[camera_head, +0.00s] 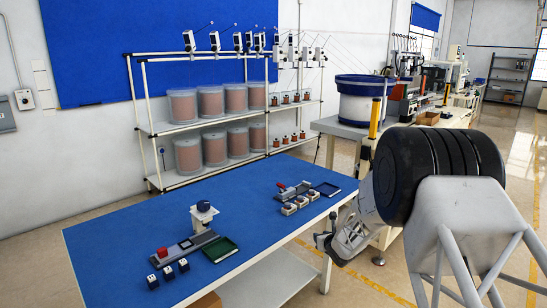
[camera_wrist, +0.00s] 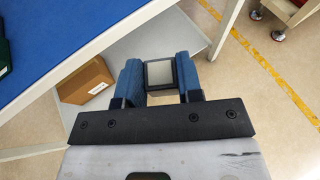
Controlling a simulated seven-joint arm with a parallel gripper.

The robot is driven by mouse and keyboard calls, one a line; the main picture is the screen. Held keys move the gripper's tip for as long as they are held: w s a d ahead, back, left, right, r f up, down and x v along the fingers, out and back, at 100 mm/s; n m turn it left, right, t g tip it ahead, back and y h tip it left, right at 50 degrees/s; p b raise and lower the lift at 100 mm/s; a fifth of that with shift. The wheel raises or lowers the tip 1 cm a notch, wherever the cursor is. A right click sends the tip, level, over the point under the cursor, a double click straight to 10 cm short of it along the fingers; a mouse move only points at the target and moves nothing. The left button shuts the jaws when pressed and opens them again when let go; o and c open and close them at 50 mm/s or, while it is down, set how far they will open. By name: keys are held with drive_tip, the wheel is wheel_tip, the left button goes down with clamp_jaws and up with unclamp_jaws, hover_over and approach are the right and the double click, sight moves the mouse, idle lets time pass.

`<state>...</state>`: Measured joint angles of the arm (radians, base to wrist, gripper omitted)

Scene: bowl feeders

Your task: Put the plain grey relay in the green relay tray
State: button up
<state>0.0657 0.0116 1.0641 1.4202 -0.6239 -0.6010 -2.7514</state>
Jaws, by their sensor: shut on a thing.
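My gripper (camera_wrist: 159,78) is shut on a small block with a plain grey face and dark edges, which looks like the plain grey relay (camera_wrist: 160,73). It sits between the two blue fingers. In the head view my gripper (camera_head: 325,240) is beyond the right edge of the table, and the relay cannot be made out there. The green relay tray (camera_head: 220,259) lies on the blue table at the front left, well to the left of my gripper. A green edge at the far left of the wrist view (camera_wrist: 3,55) may be this tray.
The blue table (camera_head: 130,230) holds a fixture with a red block (camera_head: 162,252), several small dark-and-white parts (camera_head: 168,271) and a blue-topped stand (camera_head: 203,207). Farther right are a second red-block fixture and a dark blue tray (camera_head: 327,193). A cardboard box (camera_wrist: 85,80) sits on the lower shelf.

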drive_tip(key=w+a+r+n+g+y, duration=0.1)
drive_tip(key=w+a, duration=0.2)
drive_tip(key=a, duration=0.3)
drive_tip(key=w+a+r+n+g+y, duration=0.1)
drive_tip(key=w+a+n+y, duration=0.1)
drive_tip(key=a, duration=0.4)
drive_tip(key=w+a+r+n+g+y, duration=0.1)
drive_tip(key=w+a+n+y, duration=0.1)
drive_tip(key=a, duration=0.5)
drive_tip(key=shift+w+a+r, duration=0.1)
drive_tip(key=shift+w+r, duration=0.3)
drive_tip(key=shift+w, duration=0.4)
drive_tip(key=a+n+g+y, duration=0.1)
drive_tip(key=a, duration=0.4)
drive_tip(key=w+a+n+g+y, duration=0.1)
drive_tip(key=a+n, duration=0.1)
drive_tip(key=a, duration=0.4)
drive_tip(key=a+n+g+y, duration=0.1)
drive_tip(key=a+g, duration=0.1)
drive_tip(key=a, duration=0.4)
drive_tip(key=shift+w+a+f+n, duration=0.25)
drive_tip(key=shift+w+n, duration=0.05)
drive_tip(key=shift+w, duration=0.1)
drive_tip(key=shift+a+f+n+g+y, duration=0.1)
drive_tip(key=shift+a+n+g+y, duration=0.25)
drive_tip(key=shift+a, duration=0.55)
